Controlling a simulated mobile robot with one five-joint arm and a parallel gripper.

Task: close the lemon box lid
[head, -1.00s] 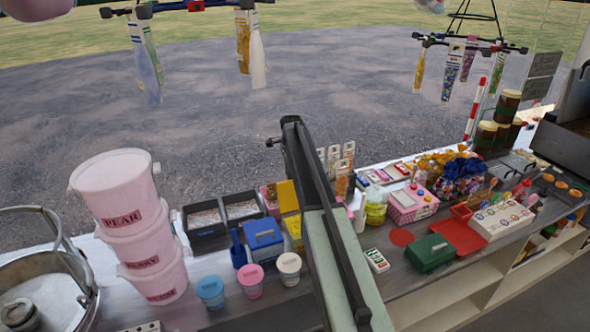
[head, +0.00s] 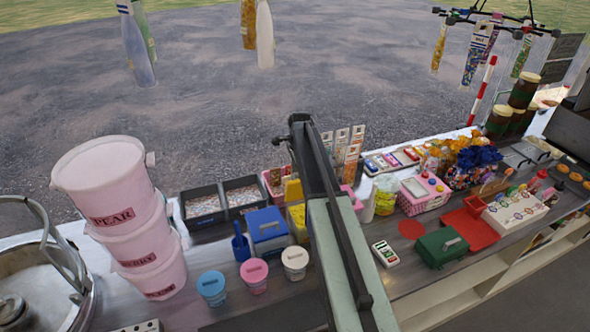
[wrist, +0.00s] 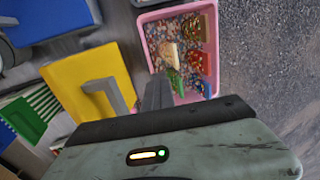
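The lemon box (head: 297,222) is yellow and stands on the counter, partly hidden behind my arm in the head view. Green and white striped contents (wrist: 28,115) show left of the lid. Contact cannot be told. The head view hides the fingertips behind my arm.
A blue box (head: 267,230) with a shut lid stands left of the lemon box. A pink tray of sweets (wrist: 146,52) is close by my gripper. Three small tubs (head: 253,277) stand in front. Stacked pink buckets (head: 130,220) are left, a green box (head: 440,248) right.

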